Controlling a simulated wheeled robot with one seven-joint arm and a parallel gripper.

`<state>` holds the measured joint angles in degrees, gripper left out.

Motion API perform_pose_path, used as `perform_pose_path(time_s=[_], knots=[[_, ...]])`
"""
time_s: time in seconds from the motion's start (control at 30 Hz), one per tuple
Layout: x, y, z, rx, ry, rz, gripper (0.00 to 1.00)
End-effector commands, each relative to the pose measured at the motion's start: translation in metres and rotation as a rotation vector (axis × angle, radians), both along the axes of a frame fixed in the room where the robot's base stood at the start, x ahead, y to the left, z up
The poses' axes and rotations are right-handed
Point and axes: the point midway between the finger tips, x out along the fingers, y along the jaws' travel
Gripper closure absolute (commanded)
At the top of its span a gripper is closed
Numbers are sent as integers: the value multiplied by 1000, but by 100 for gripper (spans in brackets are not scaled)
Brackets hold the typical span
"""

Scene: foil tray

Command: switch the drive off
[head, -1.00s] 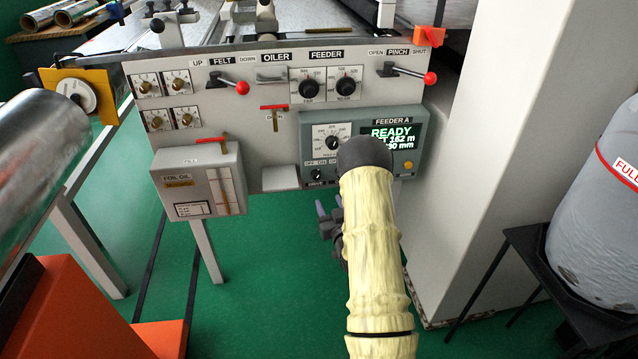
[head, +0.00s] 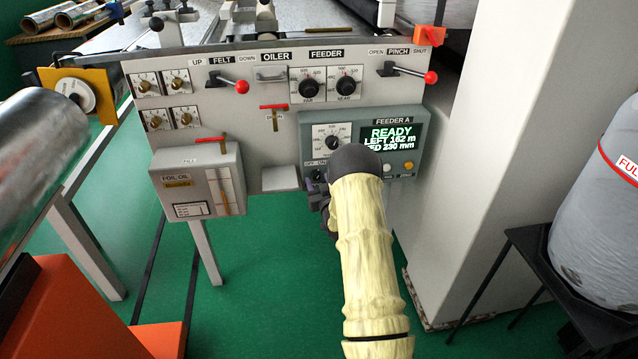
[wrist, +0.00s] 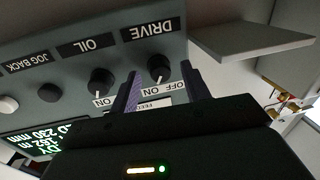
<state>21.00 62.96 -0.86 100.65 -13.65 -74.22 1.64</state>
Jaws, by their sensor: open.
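The DRIVE knob (wrist: 160,66) is a small black rotary switch with a white mark, on the grey FEEDER A box (head: 408,142). The wrist view shows it upside down, with an OFF and ON label beside it. Its mark appears to lean towards the ON side, though this is small. My gripper (wrist: 161,72) is open, with one finger on each side of the knob; I cannot tell whether they touch it. In the head view my gripper (head: 318,196) is partly hidden by my arm at the box's lower left. The display (head: 391,136) reads READY.
The OIL knob (wrist: 102,80) sits close beside one finger, with the JOG BACK button (wrist: 49,92) beyond it. A pale ledge (head: 281,178) juts out left of the box. The foil oil box (head: 198,182) and a white column (head: 480,170) flank the area.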

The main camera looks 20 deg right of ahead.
Motion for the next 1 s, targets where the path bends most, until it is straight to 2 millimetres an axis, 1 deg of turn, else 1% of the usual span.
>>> perform_pose_path(time_s=[0.03, 0.07, 0.1, 0.27, 0.3, 0.67, 0.87, 1.0], knots=[[0, 0, 0, 0, 0, 0, 53], [0, 0, 0, 0, 0, 0, 57], [0, 0, 0, 0, 0, 0, 65], [0, 0, 0, 0, 0, 0, 96], [0, 0, 0, 0, 0, 0, 98], [0, 0, 0, -39, 11, 1, 98], [0, 1, 0, -127, 36, 2, 98], [0, 1, 0, -220, 63, 3, 98]])
